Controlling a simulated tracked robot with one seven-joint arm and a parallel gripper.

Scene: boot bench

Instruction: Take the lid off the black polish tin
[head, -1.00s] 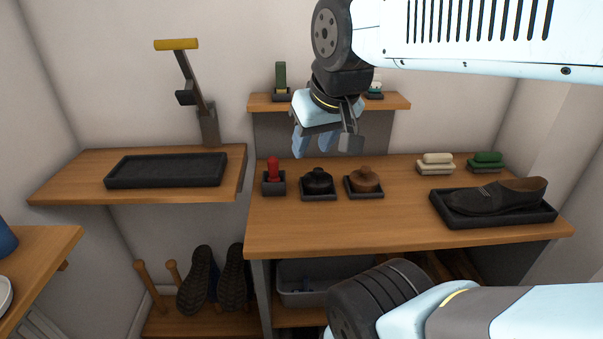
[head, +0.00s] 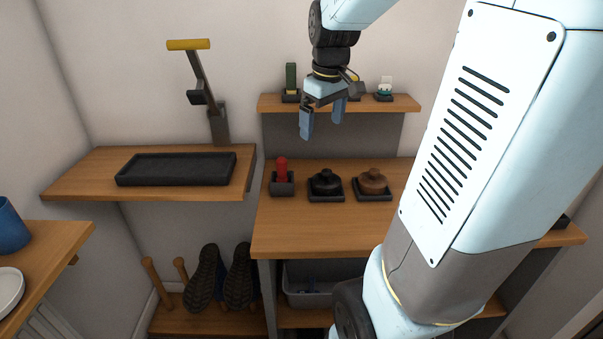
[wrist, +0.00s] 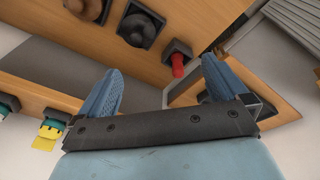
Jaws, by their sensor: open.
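The black polish tin (head: 326,181) sits with its knobbed lid on, in a dark square tray on the right-hand bench. It also shows at the top of the wrist view (wrist: 139,27). A brown polish tin (head: 373,181) sits in a similar tray just to its right, and in the wrist view it is partly cut off at the top (wrist: 88,8). My gripper (head: 322,122) is open and empty, above the bench and apart from the black tin. Its two blue fingers also show spread apart in the wrist view (wrist: 160,88).
A red-handled item (head: 282,171) stands in a holder left of the black tin. A raised shelf (head: 415,103) with brushes runs behind. A black empty tray (head: 175,169) lies on the left shelf near a yellow-handled lever (head: 196,78). My arm hides the bench's right side.

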